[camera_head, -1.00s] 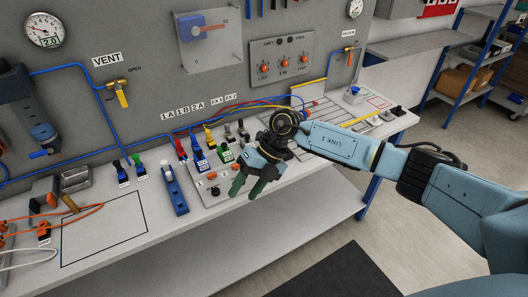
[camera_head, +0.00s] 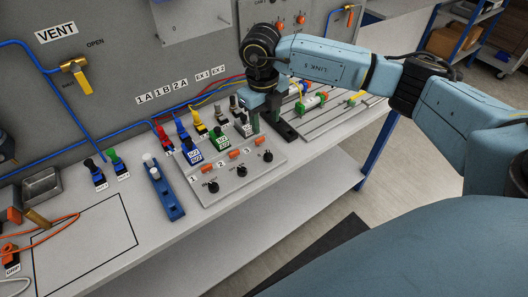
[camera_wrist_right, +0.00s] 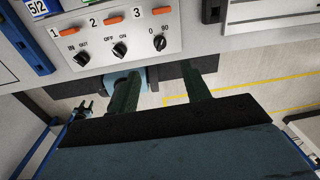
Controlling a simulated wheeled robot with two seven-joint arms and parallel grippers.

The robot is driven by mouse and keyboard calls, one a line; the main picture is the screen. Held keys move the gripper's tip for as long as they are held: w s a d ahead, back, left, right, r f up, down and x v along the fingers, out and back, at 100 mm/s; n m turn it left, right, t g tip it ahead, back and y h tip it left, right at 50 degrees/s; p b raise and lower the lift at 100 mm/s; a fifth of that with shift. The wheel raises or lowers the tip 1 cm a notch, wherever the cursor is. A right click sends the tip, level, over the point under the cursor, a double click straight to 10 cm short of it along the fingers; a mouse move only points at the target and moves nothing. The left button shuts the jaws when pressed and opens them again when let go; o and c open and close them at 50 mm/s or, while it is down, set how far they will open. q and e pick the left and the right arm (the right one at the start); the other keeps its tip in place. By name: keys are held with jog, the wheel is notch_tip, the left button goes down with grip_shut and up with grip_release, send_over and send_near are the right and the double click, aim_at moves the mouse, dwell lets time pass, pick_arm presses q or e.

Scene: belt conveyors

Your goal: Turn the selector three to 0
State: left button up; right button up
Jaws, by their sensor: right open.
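Selector three (camera_head: 267,156) is the small black rotary knob at the right end of the sloped grey control panel (camera_head: 229,186), below an orange marker and the number 3. In the right wrist view the knob (camera_wrist_right: 160,43) sits under the labels 0 and 90; I cannot tell its exact angle. My right gripper (camera_head: 271,131) is open and empty, with its dark green fingers above and behind the panel's right end. In the wrist view its fingertips (camera_wrist_right: 163,72) lie either side of the knob's line, apart from it. My left gripper is out of view.
Selector one (camera_head: 213,187) and selector two (camera_head: 241,171) sit left of knob three. Numbered blue and green blocks (camera_head: 191,152) stand along the panel's back edge. Space in front of the bench is free.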

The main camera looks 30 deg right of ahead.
aim_at(268, 153)
jog(key=f, duration=1.1)
jog(key=shift+s+d+f+p, duration=0.15)
jog(key=shift+d+f+p, duration=0.15)
jog(key=shift+p, duration=0.05)
jog(key=shift+f, duration=0.65)
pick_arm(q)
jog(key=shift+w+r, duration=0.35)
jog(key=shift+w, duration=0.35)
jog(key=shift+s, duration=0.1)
pick_arm(e)
jog(key=shift+c, duration=0.5)
jog(key=c, duration=0.9)
